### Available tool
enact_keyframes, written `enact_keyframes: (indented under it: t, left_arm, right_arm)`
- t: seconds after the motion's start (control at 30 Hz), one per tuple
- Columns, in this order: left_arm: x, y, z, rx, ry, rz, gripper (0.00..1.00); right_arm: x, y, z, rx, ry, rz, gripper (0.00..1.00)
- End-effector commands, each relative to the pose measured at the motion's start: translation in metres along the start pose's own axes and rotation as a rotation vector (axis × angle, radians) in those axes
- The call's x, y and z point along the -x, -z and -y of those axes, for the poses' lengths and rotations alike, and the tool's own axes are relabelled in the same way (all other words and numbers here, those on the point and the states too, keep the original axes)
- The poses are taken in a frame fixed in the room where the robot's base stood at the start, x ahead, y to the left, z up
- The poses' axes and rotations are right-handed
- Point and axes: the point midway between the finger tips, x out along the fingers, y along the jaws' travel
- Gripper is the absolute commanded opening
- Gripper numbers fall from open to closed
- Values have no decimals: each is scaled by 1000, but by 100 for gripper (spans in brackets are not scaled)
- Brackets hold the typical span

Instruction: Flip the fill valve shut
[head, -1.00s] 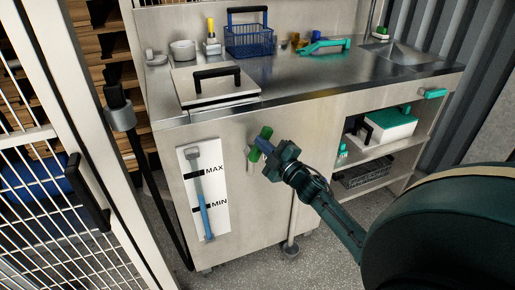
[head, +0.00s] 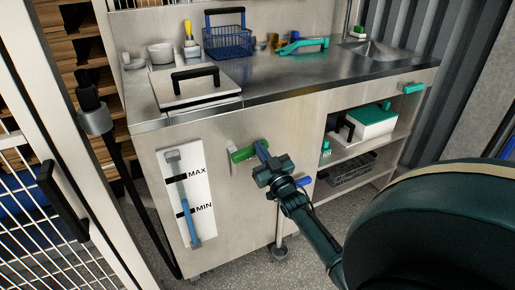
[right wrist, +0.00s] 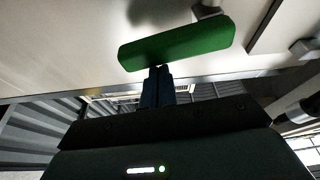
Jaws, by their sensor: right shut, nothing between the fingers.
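The fill valve has a green handle (head: 243,153) on the front panel of the steel washer cabinet. The handle lies close to level, tilted slightly. My right gripper (head: 261,147) is shut and empty, with its fingertips at the handle's right end. In the right wrist view the shut fingers (right wrist: 158,76) meet the lower edge of the green handle (right wrist: 178,42); I cannot tell whether they press on it. A level gauge (head: 187,195) marked MAX and MIN is left of the valve, with blue in its lower part. My left gripper is not in view.
A blue handle (head: 303,181) sits low on the panel, right of my gripper. The counter (head: 300,88) above holds a blue basket (head: 228,42) and a lidded hatch (head: 197,87). A wire-mesh door (head: 75,235) stands at left. Open shelves (head: 350,155) are at right.

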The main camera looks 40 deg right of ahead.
Motion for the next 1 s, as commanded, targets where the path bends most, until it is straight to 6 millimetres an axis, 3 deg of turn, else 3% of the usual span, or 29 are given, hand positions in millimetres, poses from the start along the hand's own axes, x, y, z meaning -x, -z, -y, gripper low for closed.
enact_keyframes:
  t: [0.4, 1.0]
  left_arm:
    - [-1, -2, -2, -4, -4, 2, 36]
    - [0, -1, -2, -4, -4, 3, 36]
  right_arm:
    - [5, -13, -2, -161, -56, 5, 0]
    - [4, -12, -2, -177, -61, 4, 0]
